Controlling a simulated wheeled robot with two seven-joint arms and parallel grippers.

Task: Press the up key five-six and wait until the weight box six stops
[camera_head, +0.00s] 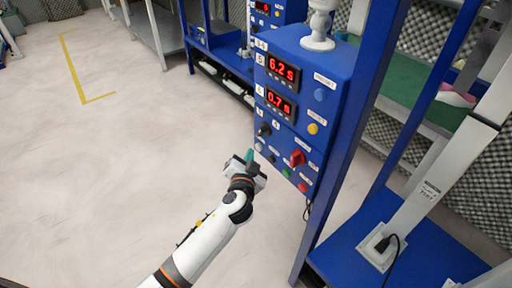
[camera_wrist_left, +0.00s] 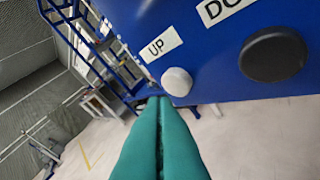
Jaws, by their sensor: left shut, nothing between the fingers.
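My left gripper (camera_head: 249,157) is shut and empty, at the left edge of the blue control panel (camera_head: 318,112) in the head view. In the left wrist view its green fingertips (camera_wrist_left: 158,100) lie together just below a round white key (camera_wrist_left: 177,82), beside the label UP (camera_wrist_left: 159,45). Whether they touch the key I cannot tell. The white key also shows in the head view (camera_head: 258,147). A black round key (camera_wrist_left: 272,54) sits to its right in the wrist view. I cannot read a "five-six" mark or pick out weight box six. My right gripper is out of view.
The panel carries red displays reading 6.2 s (camera_head: 283,69) and 0.7 s (camera_head: 280,102), a red rotary switch (camera_head: 297,158), and yellow (camera_head: 313,129) and blue (camera_head: 320,95) buttons. A blue frame post stands at its right. The floor left of the panel is clear.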

